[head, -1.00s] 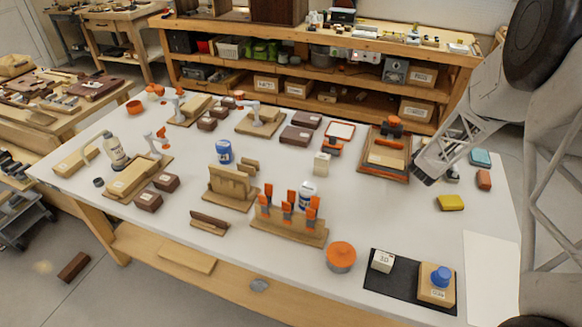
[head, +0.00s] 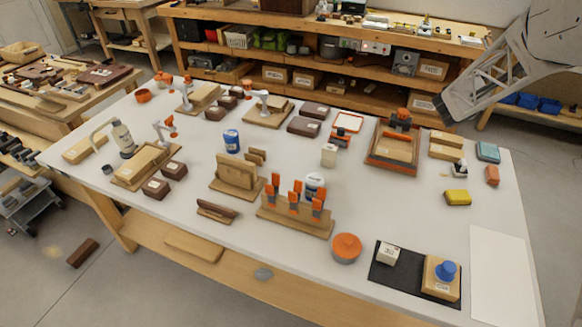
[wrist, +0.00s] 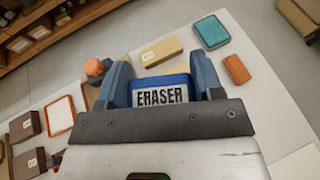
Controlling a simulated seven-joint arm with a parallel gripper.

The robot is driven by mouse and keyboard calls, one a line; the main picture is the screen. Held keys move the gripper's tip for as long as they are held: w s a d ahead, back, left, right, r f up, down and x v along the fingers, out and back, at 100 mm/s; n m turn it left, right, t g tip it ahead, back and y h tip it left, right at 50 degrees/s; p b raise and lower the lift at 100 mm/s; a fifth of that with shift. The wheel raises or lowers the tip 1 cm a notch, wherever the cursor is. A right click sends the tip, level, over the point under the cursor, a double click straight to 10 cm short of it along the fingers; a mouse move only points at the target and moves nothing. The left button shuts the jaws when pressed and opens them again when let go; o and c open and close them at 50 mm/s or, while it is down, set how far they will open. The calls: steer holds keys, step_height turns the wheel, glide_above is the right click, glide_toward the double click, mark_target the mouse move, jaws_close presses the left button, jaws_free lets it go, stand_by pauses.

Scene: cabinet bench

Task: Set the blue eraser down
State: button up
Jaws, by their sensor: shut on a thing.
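The blue eraser (wrist: 160,92), with a white label reading ERASER, sits between the two fingers of my gripper (wrist: 162,76) in the wrist view. My gripper is shut on it, and the wrist body hides its near part. In the head view my gripper (head: 447,113) is at the upper right, raised near the far right part of the white table (head: 330,265). I cannot make out the eraser in the head view.
Wooden blocks (head: 445,147), a teal block (head: 488,151), an orange-brown block (head: 492,175) and a yellow block (head: 457,197) lie at the table's right end. A wooden tray (head: 392,150) is left of them. A white sheet (head: 503,270) lies at the front right.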

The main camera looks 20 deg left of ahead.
steer(key=shift+s+a+f+m+g+h, duration=0.3)
steer(key=shift+s+a+f+m+h, duration=0.1)
steer(key=shift+m+h, duration=0.25)
steer(key=shift+s+a+f+m+g+h, duration=0.25)
steer(key=shift+a+m+g+h, duration=0.1)
steer(key=shift+m+h, duration=0.25)
steer(key=s+a+f+m+g+y, duration=0.1)
steer(key=s+a+f+m+g, duration=0.2)
steer(key=s+a+m+g, duration=0.35)
steer(key=s+a+f+m+g+y, duration=0.2)
steer(key=s+a+f+m+g, duration=0.1)
steer(key=a+m+g, duration=0.65)
steer(key=s+a+f+m+g+y, duration=0.1)
steer(key=s+a+f+m+g, duration=0.3)
steer(key=m+g, duration=0.6)
steer(key=s+a+r+m+t+y, duration=0.2)
steer(key=a+r+m+t+y, duration=0.25)
steer(key=a+m+t, duration=0.4)
steer(key=s+a+r+m+t+y, duration=0.1)
steer(key=a+r+m+t+y, duration=0.2)
steer(key=a+m+t+y, duration=0.5)
steer(key=s+a+r+m+t+y, duration=0.2)
steer(key=a+r+m+t+y, duration=0.15)
steer(key=a+m, duration=0.8)
step_height(320, 180, down, 10)
steer(key=a+n, duration=0.1)
steer(key=n, duration=0.1)
steer(key=shift+w+a+f, duration=0.15)
steer(key=shift+a, duration=0.25)
